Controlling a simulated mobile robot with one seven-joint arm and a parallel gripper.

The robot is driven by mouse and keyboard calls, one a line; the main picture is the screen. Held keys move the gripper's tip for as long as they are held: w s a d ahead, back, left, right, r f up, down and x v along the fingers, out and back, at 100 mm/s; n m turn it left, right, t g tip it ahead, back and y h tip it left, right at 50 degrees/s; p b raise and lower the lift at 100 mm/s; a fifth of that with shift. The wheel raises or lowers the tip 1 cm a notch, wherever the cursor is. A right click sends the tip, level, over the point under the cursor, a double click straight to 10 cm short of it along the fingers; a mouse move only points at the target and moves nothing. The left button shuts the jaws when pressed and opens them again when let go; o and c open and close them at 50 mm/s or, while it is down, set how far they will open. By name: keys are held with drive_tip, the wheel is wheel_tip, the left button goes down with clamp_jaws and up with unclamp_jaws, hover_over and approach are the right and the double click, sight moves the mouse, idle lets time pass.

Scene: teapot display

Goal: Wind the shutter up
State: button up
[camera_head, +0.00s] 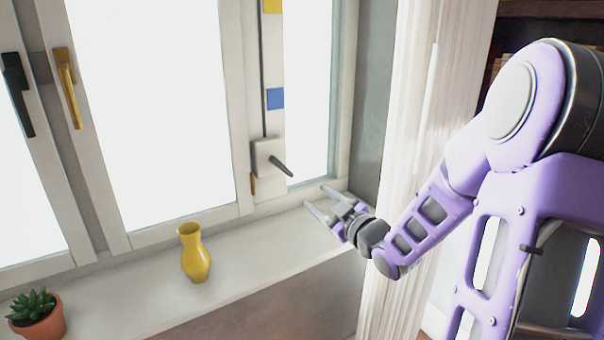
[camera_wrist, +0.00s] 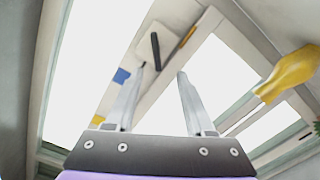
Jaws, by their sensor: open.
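The shutter winder is a pale box (camera_head: 266,157) on the window post with a dark crank handle (camera_head: 282,166) pointing down to the right. A thin dark rod or cord (camera_head: 264,110) runs up the post from the box. My gripper (camera_head: 319,198) is open and empty over the sill, below and to the right of the crank, apart from it. In the wrist view my gripper's two fingers (camera_wrist: 161,80) point toward the window, and the crank handle (camera_wrist: 155,51) shows beyond their tips, nearer the left finger. The shutter itself cannot be made out.
A yellow vase (camera_head: 195,252) stands on the white sill (camera_head: 240,262), with a potted succulent (camera_head: 36,312) at its left end. A pale curtain (camera_head: 415,110) hangs beside my arm. Blue (camera_head: 275,98) and yellow (camera_head: 272,6) squares mark the post. The sill between vase and gripper is clear.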

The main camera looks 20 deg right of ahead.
sight(283, 168)
drive_tip(key=w+a+n, duration=0.1)
drive_tip(key=w, duration=0.4)
drive_tip(key=w+a+r, duration=0.1)
drive_tip(key=w+a, duration=0.1)
drive_tip(key=w, duration=0.4)
drive_tip(key=w+a+n+b, duration=0.1)
drive_tip(key=w+a, duration=0.1)
drive_tip(key=w, duration=0.3)
drive_tip(key=shift+w+a+r+n, duration=0.1)
drive_tip(key=shift+w+r+n, duration=0.05)
drive_tip(key=shift+r+n, duration=0.15)
drive_tip(key=shift+c, duration=0.3)
clamp_jaws()
